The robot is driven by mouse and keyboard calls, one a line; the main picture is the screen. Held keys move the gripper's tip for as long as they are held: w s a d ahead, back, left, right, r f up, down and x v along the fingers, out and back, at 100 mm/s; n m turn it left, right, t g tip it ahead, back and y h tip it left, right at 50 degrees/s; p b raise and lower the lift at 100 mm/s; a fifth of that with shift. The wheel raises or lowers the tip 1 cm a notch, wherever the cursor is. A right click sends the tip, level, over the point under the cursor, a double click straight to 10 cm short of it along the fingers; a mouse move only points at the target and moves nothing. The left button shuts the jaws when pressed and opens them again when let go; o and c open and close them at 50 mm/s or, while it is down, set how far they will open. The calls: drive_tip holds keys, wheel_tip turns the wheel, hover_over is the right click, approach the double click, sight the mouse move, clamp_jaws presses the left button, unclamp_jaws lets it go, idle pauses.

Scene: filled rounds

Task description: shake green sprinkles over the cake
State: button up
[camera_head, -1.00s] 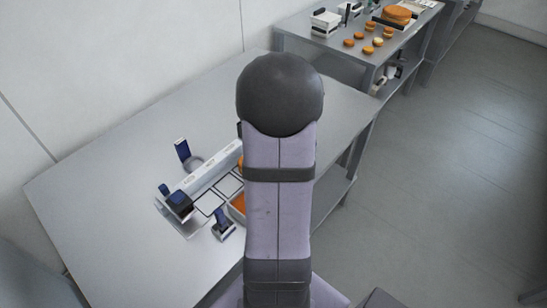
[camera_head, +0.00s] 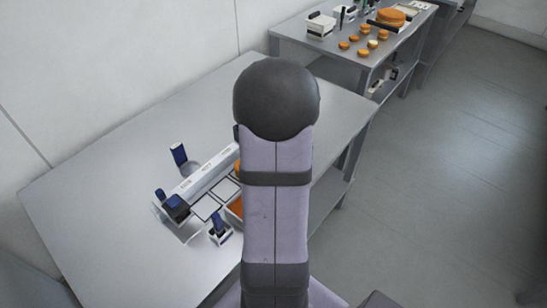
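The large round orange-brown thing (camera_head: 391,17) at the back of the far table may be the cake; it is small in the picture and I cannot be sure. I cannot make out any green sprinkles. A white rack with lidded compartments (camera_head: 206,207) lies on the near table, partly hidden behind my arm, with orange contents at its right end. Blue-topped containers stand by it: one behind (camera_head: 179,154), one at its left end (camera_head: 176,207) and one in front (camera_head: 219,229). My gripper is not in view; my arm fills the middle of the picture.
The near metal table (camera_head: 110,190) is bare on its left and front. Several small round pieces (camera_head: 366,41) and a white box (camera_head: 320,24) are on the far table (camera_head: 325,46). Open grey floor (camera_head: 450,150) lies to the right.

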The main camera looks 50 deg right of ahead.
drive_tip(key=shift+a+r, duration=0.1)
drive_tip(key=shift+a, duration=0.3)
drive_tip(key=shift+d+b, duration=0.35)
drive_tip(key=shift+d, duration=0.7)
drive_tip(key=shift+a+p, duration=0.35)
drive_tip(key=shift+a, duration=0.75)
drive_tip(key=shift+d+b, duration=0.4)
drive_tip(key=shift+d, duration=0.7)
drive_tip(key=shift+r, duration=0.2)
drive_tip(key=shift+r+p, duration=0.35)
drive_tip(key=shift+p, duration=0.2)
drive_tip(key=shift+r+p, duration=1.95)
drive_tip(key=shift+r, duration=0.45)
